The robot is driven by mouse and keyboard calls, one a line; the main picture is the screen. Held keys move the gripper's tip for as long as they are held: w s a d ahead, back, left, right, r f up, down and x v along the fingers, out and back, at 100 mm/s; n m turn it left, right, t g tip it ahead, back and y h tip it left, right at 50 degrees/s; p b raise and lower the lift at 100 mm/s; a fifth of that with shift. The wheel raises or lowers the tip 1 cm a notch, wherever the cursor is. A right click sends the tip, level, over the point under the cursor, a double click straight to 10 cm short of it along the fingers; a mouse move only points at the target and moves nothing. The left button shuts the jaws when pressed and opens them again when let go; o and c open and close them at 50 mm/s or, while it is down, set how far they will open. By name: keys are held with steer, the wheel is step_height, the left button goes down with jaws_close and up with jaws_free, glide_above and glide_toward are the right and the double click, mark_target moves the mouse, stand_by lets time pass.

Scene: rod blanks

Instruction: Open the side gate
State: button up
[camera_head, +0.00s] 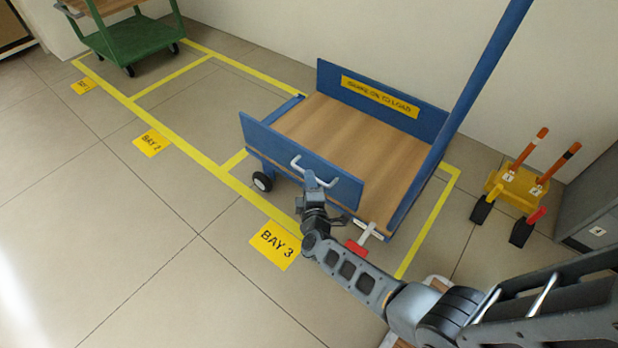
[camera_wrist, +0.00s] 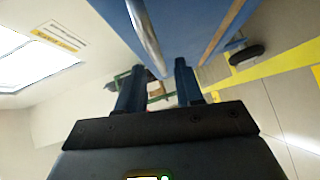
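The blue side gate (camera_head: 265,140) stands upright along the near side of a blue cart with a wood deck (camera_head: 350,140). A pale bar handle (camera_head: 299,166) is fixed to its outer face. My gripper (camera_head: 311,178) is at the handle, in front of the gate. In the wrist view, my gripper's two fingers (camera_wrist: 162,78) are apart with a gap between them. The handle (camera_wrist: 145,35) runs down towards that gap, and the blue gate (camera_wrist: 185,25) is beside it. I cannot tell whether the fingers touch the handle.
A white and red pedal (camera_head: 362,241) sticks out low at the cart's near end. A blue post (camera_head: 470,90) rises on the right. A yellow stand (camera_head: 518,187) is further right and a green cart (camera_head: 130,38) is back left. The floor left of BAY 3 (camera_head: 276,244) is clear.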

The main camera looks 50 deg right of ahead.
steer(key=shift+b+x, duration=0.9)
steer(key=shift+x, duration=1.1)
steer(key=shift+c, duration=0.2)
jaws_close()
steer(key=shift+a, duration=0.1)
